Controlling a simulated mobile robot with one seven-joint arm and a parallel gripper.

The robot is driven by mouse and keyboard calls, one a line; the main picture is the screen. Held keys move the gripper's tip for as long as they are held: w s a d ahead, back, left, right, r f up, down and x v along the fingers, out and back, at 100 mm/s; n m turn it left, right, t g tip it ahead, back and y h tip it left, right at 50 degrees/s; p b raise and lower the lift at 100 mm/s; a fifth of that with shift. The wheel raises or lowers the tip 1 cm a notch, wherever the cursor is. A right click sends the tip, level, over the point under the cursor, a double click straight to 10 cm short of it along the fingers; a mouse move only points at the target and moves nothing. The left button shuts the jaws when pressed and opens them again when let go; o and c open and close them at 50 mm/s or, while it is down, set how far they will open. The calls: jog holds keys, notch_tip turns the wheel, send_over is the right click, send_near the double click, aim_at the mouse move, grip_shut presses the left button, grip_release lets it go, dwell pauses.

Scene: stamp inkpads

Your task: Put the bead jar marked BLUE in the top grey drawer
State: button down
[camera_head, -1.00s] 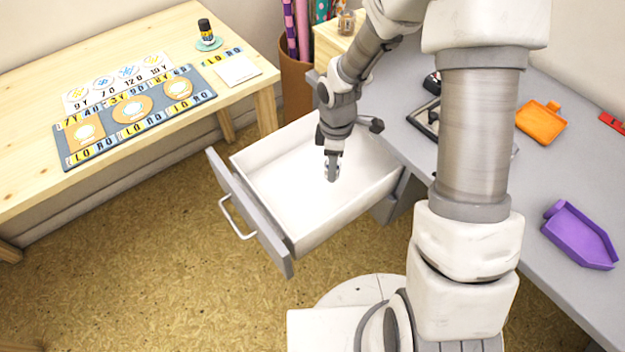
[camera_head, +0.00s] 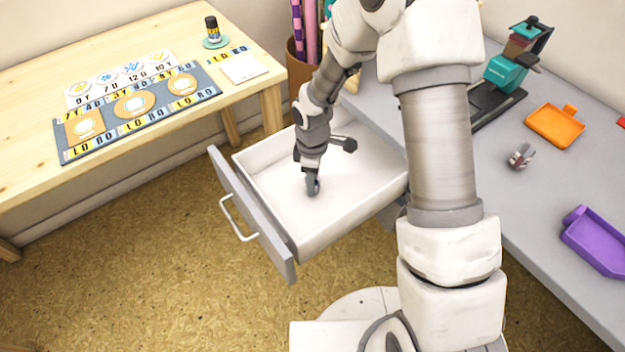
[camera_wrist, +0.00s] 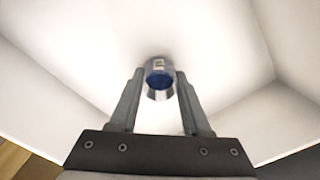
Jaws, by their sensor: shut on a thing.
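The grey drawer (camera_head: 228,190) is pulled open, with a white inside and a white handle on its front. My gripper (camera_head: 313,186) reaches down inside it. In the wrist view, my gripper (camera_wrist: 160,80) is shut on a small jar (camera_wrist: 160,78) with a blue face and a pale label. The label is too small to read. The white drawer floor (camera_wrist: 225,60) lies beneath; I cannot tell whether the jar touches it. In the head view the jar is mostly hidden by the fingers.
On the grey desk at right are another small jar (camera_head: 522,156), an orange tray (camera_head: 556,124), a purple tray (camera_head: 597,240) and a teal and black device (camera_head: 506,72). A wooden table (camera_head: 30,190) with a patterned mat (camera_head: 135,112) stands at left. The drawer floor around my gripper looks clear.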

jog(key=shift+f, duration=0.15)
jog(key=shift+c, duration=1.8)
grip_release()
jog(key=s+d+r+m+t+p, duration=0.1)
jog(key=s+d+r+m, duration=0.15)
jog(key=r, duration=0.75)
jog(key=s+d+r+m+t+p, duration=0.1)
jog(key=d+r+m+p, duration=0.15)
jog(key=r, duration=0.65)
jog(key=s+d+r+m+t+p, duration=0.1)
jog(key=s+d+r+m, duration=0.15)
jog(key=r, duration=0.75)
jog(key=s+d+r+m+t, duration=0.1)
jog(key=s+d+r+m, duration=0.1)
jog(key=s+r+m, duration=0.2)
jog(key=s+d+r+m+t, duration=0.1)
jog(key=s+d+r+m, duration=0.2)
jog(key=s, duration=0.6)
jog(key=shift+r+m+t, duration=0.3)
jog(key=shift+r+m, duration=0.05)
jog(key=shift+m, duration=0.3)
